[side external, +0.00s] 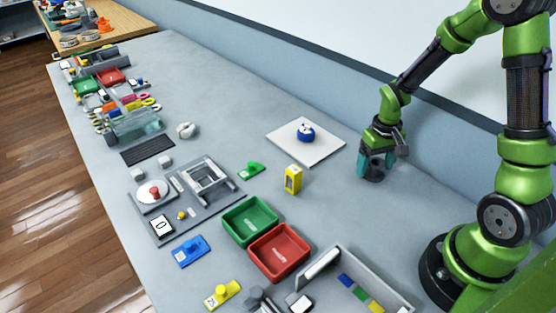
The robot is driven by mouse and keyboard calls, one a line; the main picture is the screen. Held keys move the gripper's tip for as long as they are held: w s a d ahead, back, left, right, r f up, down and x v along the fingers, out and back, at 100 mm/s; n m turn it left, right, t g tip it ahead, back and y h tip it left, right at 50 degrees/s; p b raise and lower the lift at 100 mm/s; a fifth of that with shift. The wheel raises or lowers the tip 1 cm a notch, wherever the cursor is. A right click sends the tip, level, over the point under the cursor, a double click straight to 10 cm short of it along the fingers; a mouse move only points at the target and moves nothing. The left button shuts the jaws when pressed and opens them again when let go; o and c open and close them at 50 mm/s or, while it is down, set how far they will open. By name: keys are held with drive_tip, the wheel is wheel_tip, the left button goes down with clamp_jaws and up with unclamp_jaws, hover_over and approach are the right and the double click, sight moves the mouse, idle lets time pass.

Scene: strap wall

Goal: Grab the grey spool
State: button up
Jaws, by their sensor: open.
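My gripper (375,164) points down over the right part of the grey table, close to its surface, with teal fingers apart. A small dark grey thing (373,176) shows between and below the fingers. It may be the grey spool, but the gripper hides much of it, and I cannot tell whether the fingers touch it. A pale, rounded thing (186,130) lies farther off at the left; it is too small to identify.
A white board (328,147) with a blue round thing (306,134) lies left of my gripper. A yellow block (293,179), a green tray (233,230) and a red tray (267,267) stand nearer the front. The wall runs behind the gripper.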

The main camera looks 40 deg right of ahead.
drive_tip(key=c, duration=1.1)
